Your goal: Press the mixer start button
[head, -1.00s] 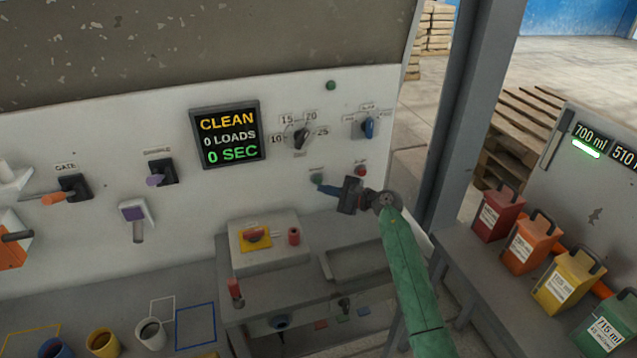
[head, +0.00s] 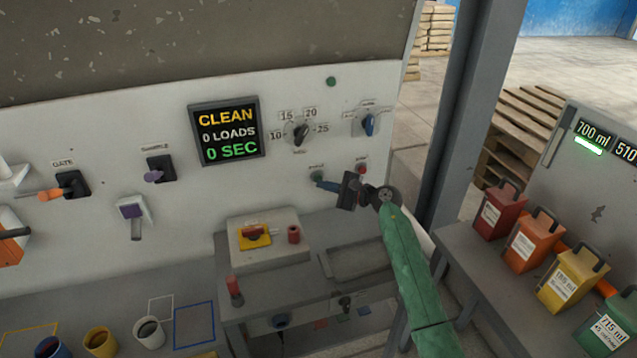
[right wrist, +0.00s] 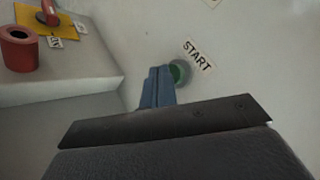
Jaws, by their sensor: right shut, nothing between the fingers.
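The green start button (head: 317,177) sits on the white panel, right of the display. In the right wrist view the button (right wrist: 180,72) shows beside a label reading START, partly hidden by my fingers. My right gripper (head: 325,185) is shut and empty, its blue fingertips at the lower edge of the button. In the right wrist view its fingers (right wrist: 158,88) overlap the button's left side; I cannot tell whether they touch it. The display (head: 228,132) reads CLEAN, 0 LOADS, 0 SEC. My left gripper is not in view.
A red button (head: 361,169) is right of the start button, close to my wrist. A timer dial (head: 301,132) and a blue selector (head: 369,124) are above. A box with a red switch (head: 253,233) stands below left. A grey post (head: 468,120) rises at right.

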